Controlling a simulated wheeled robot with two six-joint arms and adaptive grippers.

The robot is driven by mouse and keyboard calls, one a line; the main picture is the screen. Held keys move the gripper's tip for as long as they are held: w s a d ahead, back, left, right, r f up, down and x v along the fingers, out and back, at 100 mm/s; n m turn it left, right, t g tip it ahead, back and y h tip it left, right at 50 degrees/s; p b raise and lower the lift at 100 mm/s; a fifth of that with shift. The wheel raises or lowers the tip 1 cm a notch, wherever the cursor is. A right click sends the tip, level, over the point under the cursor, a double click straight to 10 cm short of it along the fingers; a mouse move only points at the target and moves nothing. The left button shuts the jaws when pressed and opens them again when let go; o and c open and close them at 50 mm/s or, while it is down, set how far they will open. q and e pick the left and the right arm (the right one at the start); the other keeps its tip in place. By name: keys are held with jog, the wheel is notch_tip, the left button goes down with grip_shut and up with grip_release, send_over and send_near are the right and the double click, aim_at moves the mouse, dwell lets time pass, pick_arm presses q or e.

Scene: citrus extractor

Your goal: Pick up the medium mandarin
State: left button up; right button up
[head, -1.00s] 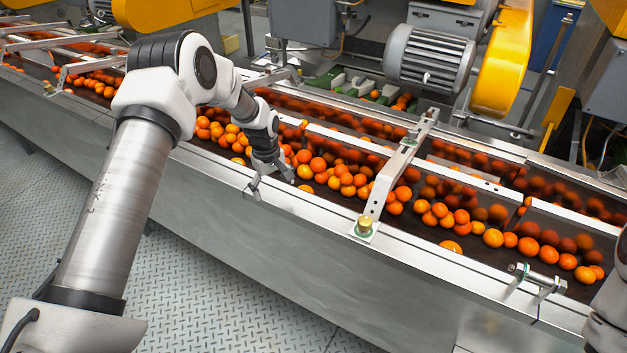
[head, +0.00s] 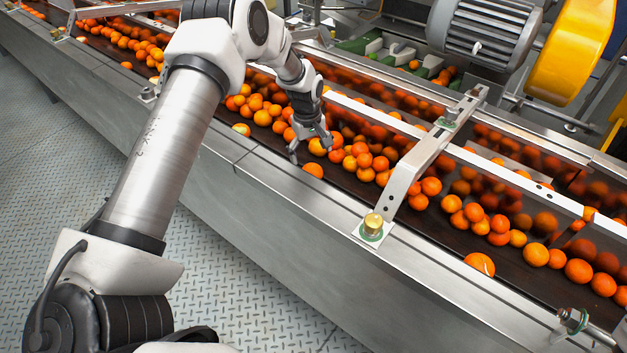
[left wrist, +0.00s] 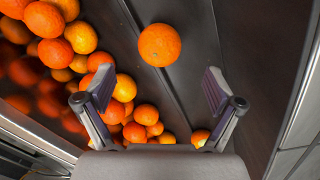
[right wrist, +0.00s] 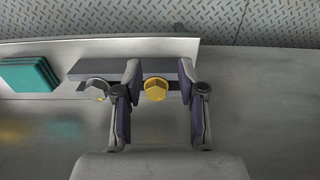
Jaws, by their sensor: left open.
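Many orange mandarins lie on the dark belt; which one is the medium one I cannot tell for sure. A lone mandarin (head: 313,171) lies near the belt's near edge, apart from the pile; a lone mandarin (left wrist: 159,45) in the left wrist view, probably the same one, sits ahead of the fingers. My left gripper (head: 309,152) is open and empty above the belt, close to this fruit; its spread fingers also show in the left wrist view (left wrist: 159,90). My right gripper (right wrist: 158,95) is open, with its fingers apart and a gold knob (right wrist: 154,89) seen between them.
A pile of mandarins (head: 365,160) lies along the belt's far side. A metal bracket (head: 425,150) crosses above the belt to the right of my left gripper. The near steel rail (head: 270,215) edges the belt. Teal pads (right wrist: 28,75) show in the right wrist view.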

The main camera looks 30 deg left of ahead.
aim_at(312, 168)
pick_arm(q)
jog(key=f, duration=0.2)
jog(key=f+p, duration=0.1)
jog(key=f, duration=0.5)
jog(key=shift+w, duration=0.35)
jog(key=shift+s+d+r, duration=0.1)
jog(key=shift+r, duration=0.05)
jog(key=c, duration=1.3)
